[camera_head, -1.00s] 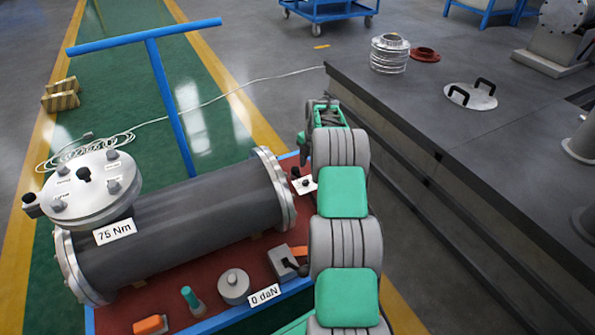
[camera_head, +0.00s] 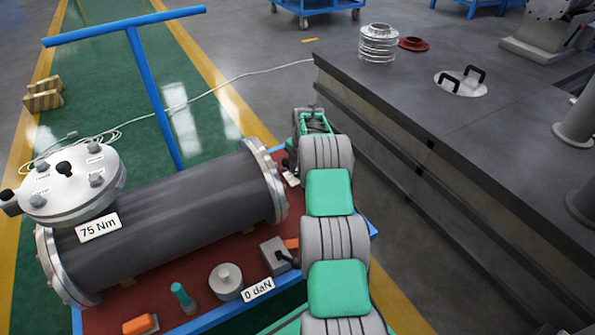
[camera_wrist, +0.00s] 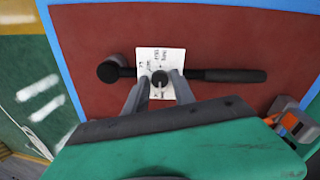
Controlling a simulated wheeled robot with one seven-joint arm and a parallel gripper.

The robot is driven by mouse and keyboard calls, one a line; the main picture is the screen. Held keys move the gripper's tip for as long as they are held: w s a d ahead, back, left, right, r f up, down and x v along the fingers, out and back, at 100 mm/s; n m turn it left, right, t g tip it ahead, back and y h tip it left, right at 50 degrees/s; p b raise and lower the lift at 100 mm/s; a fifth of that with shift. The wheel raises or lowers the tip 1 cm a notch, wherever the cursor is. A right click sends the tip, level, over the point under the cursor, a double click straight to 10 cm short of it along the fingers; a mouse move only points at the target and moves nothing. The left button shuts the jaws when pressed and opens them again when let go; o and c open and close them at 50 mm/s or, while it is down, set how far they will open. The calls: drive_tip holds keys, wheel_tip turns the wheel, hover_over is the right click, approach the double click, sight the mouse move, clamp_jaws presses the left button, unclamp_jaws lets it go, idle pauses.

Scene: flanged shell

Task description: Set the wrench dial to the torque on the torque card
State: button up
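The torque card (camera_head: 98,227) is a white label reading "75 Nm" on the dark grey shell at the left of the head view. The wrench (camera_wrist: 225,75) is black and lies across the red surface in the wrist view, its round head at left and handle at right. A white scale plate (camera_wrist: 160,57) with small marks sits at its middle, and the dark round dial knob (camera_wrist: 158,79) is on it. My gripper (camera_wrist: 159,82) is open, with one finger on each side of the knob. Whether the fingers touch it I cannot tell. The scale's setting is too small to read.
The flanged shell (camera_head: 175,220) fills the left of the red-topped cart. A "0 daN" label (camera_head: 258,290) is at the cart's front edge, near a grey knobbed weight (camera_head: 226,279) and a teal-handled tool (camera_head: 183,297). A dark bench (camera_head: 420,120) stands to the right.

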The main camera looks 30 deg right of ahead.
clamp_jaws()
drive_tip(key=shift+m, duration=0.3)
drive_tip(key=m+p, duration=0.1)
drive_tip(key=m, duration=0.9)
drive_tip(key=shift+m+p, duration=0.3)
drive_tip(key=shift+p, duration=0.05)
drive_tip(key=m, duration=1.2)
drive_tip(key=shift+m+h+p, duration=0.3)
drive_tip(key=shift+p, duration=0.1)
